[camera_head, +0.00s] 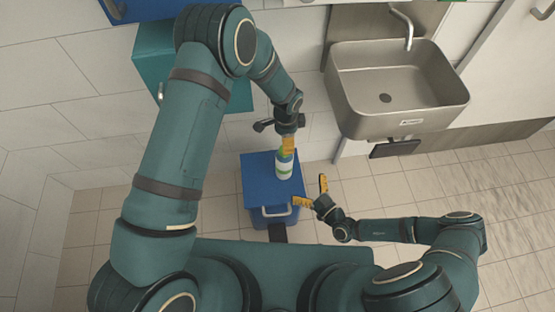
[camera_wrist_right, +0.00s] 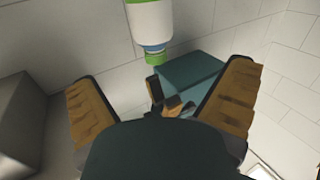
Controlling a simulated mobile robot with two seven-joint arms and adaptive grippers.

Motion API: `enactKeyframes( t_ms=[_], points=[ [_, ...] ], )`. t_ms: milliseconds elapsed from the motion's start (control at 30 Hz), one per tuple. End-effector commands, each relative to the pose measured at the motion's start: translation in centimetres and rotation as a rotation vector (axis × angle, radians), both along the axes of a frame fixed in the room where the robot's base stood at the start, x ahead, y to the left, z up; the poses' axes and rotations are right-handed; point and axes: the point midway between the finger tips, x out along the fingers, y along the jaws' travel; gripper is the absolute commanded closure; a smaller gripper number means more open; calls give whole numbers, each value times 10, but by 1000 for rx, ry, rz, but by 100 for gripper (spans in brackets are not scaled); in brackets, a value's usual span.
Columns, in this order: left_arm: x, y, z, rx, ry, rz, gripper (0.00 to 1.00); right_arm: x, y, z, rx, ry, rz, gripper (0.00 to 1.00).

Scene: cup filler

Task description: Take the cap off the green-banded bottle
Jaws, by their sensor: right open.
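The bottle (camera_head: 284,172) is white with a green band and appears to stand on a blue cabinet (camera_head: 258,186). In the right wrist view, the bottle (camera_wrist_right: 150,22) enters from the top edge, with a blue neck and a green cap (camera_wrist_right: 156,58) at its end. My left gripper (camera_head: 288,144) is at the bottle's cap end; whether its fingers touch the cap is unclear. My right gripper (camera_head: 312,192) is open and empty, to the right of and below the bottle in the head view. Its two orange fingers (camera_wrist_right: 162,104) are spread wide in the wrist view.
The blue cabinet has a light handle (camera_head: 276,211) on its front. A metal sink (camera_head: 385,85) with a tap is at upper right. A teal cabinet (camera_head: 150,60) is behind my left arm. Open tiled floor (camera_head: 400,195) lies to the right.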

Motion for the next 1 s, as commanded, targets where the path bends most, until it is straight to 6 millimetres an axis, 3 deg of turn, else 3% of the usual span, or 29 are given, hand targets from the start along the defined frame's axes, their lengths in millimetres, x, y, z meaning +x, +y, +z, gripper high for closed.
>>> enactKeyframes(
  t_ms=[267,1000],
  points=[
    [3,-2,1,11,-4,-23,29,11,0,-3,51,35,-49,0],
    [3,-2,1,10,-3,-21,29,103,73,-3,46,32,-45,0]
  ],
)
